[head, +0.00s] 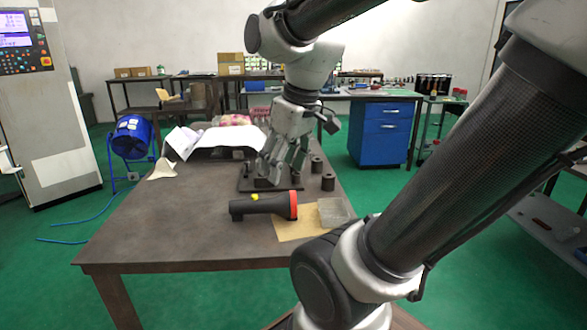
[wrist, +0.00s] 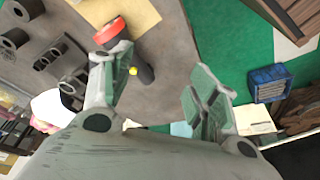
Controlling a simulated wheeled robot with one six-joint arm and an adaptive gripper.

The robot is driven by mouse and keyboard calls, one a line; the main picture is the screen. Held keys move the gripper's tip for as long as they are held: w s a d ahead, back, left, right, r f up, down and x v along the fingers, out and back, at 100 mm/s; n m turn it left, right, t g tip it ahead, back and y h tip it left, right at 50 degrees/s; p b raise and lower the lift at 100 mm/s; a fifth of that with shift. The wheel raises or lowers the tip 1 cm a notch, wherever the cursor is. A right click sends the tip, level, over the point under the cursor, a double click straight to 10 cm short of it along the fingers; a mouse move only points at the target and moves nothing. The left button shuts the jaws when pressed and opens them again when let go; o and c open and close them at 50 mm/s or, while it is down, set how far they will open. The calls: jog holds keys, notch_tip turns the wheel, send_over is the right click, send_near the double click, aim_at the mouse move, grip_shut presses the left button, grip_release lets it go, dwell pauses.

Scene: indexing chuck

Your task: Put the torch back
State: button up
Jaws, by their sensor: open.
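The torch (head: 268,206) lies on its side on the brown table (head: 180,225). It has a dark body, a yellow button and an orange-red head facing right. In the wrist view the torch (wrist: 143,70) is partly hidden behind the left finger. My gripper (head: 281,168) is above the dark fixture plate, beyond the torch, with its fingers pointing down. In the wrist view my gripper (wrist: 155,82) has its fingers spread, with nothing held between them.
A dark plate (head: 246,184) bearing cylindrical parts lies behind the torch. Dark cylinders (head: 328,182) stand to its right. A tan sheet (head: 292,229) with a grey block (head: 334,211) lies near the torch head. White papers (head: 185,141) are farther back. The table's left front is clear.

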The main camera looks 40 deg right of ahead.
jog(key=shift+s+d+f+m+t+h, duration=0.1)
jog(key=shift+s+m+t+h, duration=0.15)
jog(key=shift+s+m, duration=0.45)
jog(key=shift+s+d+f+m+t+h, duration=0.2)
jog(key=shift+s+m, duration=0.3)
jog(key=shift+s, duration=0.4)
jog(key=shift+a+r, duration=0.15)
dwell(0.8)
